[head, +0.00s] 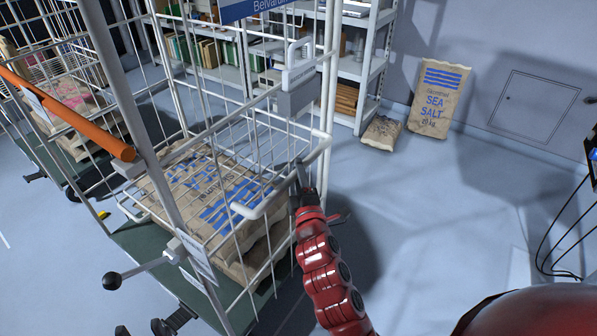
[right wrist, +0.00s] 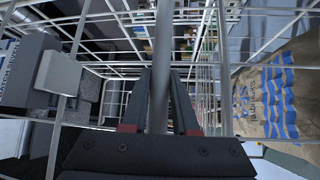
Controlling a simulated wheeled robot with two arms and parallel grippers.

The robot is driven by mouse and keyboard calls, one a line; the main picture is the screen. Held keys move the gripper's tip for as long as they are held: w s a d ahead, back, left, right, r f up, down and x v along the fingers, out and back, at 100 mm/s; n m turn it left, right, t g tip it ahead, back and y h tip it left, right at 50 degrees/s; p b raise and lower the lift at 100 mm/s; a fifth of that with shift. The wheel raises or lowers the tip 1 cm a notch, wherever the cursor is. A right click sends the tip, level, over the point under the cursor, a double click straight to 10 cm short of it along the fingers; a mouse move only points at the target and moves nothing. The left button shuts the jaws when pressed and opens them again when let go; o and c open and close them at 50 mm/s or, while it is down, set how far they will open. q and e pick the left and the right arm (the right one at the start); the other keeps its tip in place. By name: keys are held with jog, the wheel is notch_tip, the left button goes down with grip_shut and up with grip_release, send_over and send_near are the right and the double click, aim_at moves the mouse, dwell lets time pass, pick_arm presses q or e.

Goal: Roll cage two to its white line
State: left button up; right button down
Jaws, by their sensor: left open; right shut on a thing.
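A wire roll cage (head: 327,85) fills the middle of the head view, holding stacked salt sacks (head: 215,195) with blue print. A label hangs on its near side, too small to read, so I cannot tell its number. My right gripper (head: 303,180) is at the cage's white handle frame. In the right wrist view, the right gripper (right wrist: 160,100) is shut on a grey bar (right wrist: 161,65) between its fingers. Sacks (right wrist: 285,95) show behind mesh on the right there. My left gripper is in neither view. A short white floor mark (head: 4,241) shows at the far left.
Another loaded cage (head: 60,70) stands at the left, with an orange bar (head: 70,118) in front of it. Shelves (head: 345,65) stand behind. A sea salt sack (head: 440,98) leans on the back wall beside a smaller one (head: 382,132).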

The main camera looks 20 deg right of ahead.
jog(key=shift+s+d, duration=0.85)
jog(key=shift+s, duration=0.3)
jog(key=c, duration=1)
grip_release()
jog(key=shift+c, duration=0.2)
jog(key=o, duration=0.4)
jog(key=shift+w+f, duration=0.1)
jog(key=shift+w, duration=0.1)
jog(key=shift+c, duration=0.2)
jog(key=shift+a, duration=0.1)
